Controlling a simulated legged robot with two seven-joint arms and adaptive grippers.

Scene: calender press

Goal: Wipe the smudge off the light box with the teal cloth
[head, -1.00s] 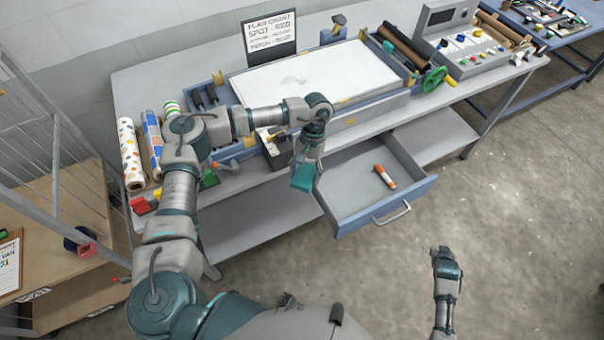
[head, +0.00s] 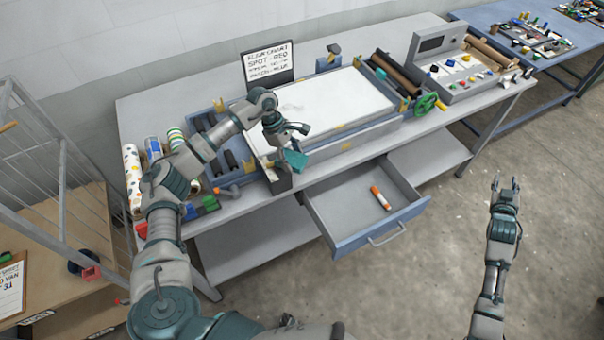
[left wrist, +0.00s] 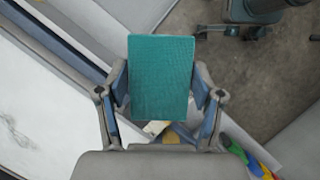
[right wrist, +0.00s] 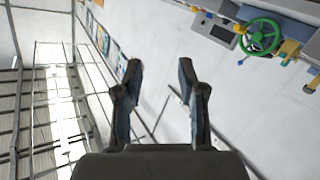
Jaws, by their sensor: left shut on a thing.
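The light box (head: 345,103) is the white panel in the blue frame at the middle of the bench. A faint grey smudge (head: 292,107) shows near its left far part in the head view. My left gripper (head: 292,146) is shut on the teal cloth (head: 295,159), at the front left edge of the box. In the left wrist view the cloth (left wrist: 161,78) fills the space between the fingers, and the white panel (left wrist: 40,100) lies at the left. My right gripper (head: 506,186) is empty and open, over the floor at the right; its fingers also show apart in the right wrist view (right wrist: 160,80).
A dark box (head: 279,180) stands at the bench's front edge under my left forearm. A green handwheel (head: 427,103) and control panel (head: 458,70) are at the right.

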